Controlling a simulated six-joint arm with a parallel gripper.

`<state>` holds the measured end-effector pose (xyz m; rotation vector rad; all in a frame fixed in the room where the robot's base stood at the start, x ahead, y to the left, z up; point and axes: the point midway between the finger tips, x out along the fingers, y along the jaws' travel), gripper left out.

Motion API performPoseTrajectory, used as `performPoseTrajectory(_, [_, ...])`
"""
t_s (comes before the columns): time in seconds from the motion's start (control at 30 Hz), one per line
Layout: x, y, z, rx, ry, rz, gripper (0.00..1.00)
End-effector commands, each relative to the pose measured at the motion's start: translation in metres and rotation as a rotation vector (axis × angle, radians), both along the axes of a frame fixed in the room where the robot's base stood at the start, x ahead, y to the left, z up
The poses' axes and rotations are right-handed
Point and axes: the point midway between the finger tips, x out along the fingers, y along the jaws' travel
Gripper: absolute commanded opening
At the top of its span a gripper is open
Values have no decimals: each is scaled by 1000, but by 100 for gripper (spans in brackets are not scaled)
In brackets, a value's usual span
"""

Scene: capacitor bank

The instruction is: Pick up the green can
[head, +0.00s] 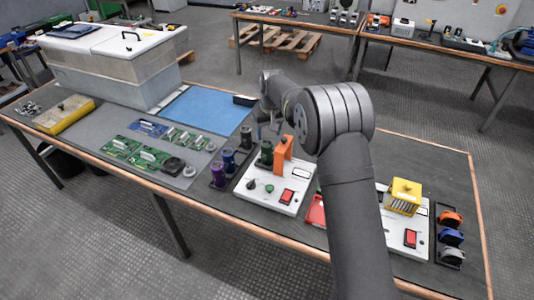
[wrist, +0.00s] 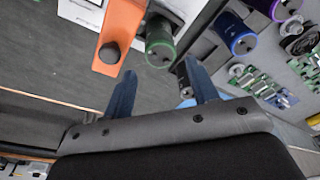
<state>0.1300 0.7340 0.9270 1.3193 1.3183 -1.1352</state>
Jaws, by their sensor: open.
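The green can (head: 266,153) stands at the back of a white panel, beside an orange bracket (head: 283,153). In the wrist view the green can (wrist: 160,44) shows end-on, just ahead of the gap between the fingertips and apart from them. The orange bracket (wrist: 118,38) is left of it there. My gripper (wrist: 160,72) is open and empty, with two dark blue fingers. In the head view my arm partly hides the gripper near the can, so its exact height is hard to tell.
Purple (head: 218,174), blue (head: 229,161) and dark (head: 246,138) cans stand left of the green can in a dark rack. The white panel (head: 262,196) carries knobs and a red switch. Circuit boards (head: 150,158) lie further left. A blue mat (head: 205,110) is clear.

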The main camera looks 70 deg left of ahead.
Motion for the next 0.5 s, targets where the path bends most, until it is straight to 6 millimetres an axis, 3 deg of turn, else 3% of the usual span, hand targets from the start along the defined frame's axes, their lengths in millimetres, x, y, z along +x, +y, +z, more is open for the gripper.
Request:
performPoseTrajectory(0.03, [0, 1, -12, -3, 1, 0, 54])
performPoseTrajectory(0.2, [0, 6, -37, -1, 0, 1, 54])
performPoseTrajectory(0.5, [0, 10, -54, 0, 0, 1, 54])
